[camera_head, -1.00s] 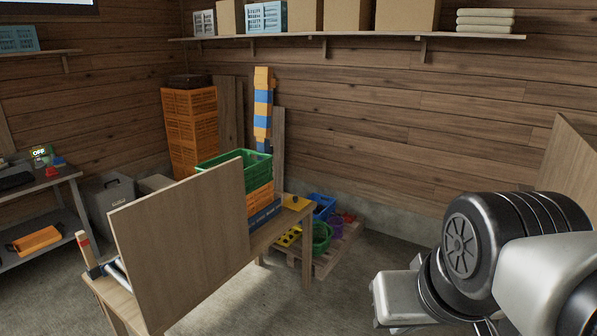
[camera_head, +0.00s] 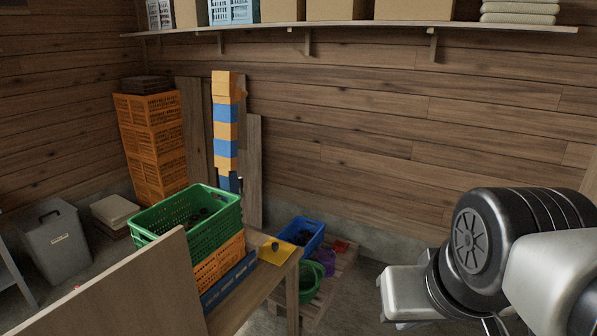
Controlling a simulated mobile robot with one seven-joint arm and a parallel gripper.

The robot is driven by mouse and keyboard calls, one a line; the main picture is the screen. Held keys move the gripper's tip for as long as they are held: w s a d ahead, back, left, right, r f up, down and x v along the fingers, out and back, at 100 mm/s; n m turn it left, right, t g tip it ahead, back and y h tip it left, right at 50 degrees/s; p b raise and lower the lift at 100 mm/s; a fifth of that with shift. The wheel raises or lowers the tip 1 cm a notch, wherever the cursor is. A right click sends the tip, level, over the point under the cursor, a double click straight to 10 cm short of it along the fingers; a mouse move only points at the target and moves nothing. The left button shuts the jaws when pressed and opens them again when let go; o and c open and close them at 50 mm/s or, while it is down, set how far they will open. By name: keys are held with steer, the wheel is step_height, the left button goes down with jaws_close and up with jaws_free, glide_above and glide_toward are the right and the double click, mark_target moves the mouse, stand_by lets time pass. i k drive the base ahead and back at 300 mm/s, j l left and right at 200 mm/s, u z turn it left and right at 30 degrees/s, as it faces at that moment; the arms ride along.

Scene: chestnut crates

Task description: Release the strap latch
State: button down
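I cannot make out a strap or a strap latch for certain. A green crate (camera_head: 190,225) with dark contents sits on top of an orange crate (camera_head: 220,263) and a blue crate (camera_head: 228,283) on a wooden table (camera_head: 279,262). A yellow plate (camera_head: 262,248) with a small dark knob (camera_head: 275,246) lies beside this stack, at the table's far end. My arm shows at the lower right, apart from the crates. Its fingertips are not in view.
A plywood board (camera_head: 125,292) stands in front of the crates and hides part of the table. Behind are an orange crate stack (camera_head: 152,145) and a blue and orange block column (camera_head: 225,130). A pallet (camera_head: 325,293) holds a blue crate (camera_head: 301,234) and a green basket (camera_head: 309,282).

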mark_target(240, 178)
steer(key=i+l, duration=0.1)
steer(key=i, duration=2.05)
steer(key=u, duration=0.9)
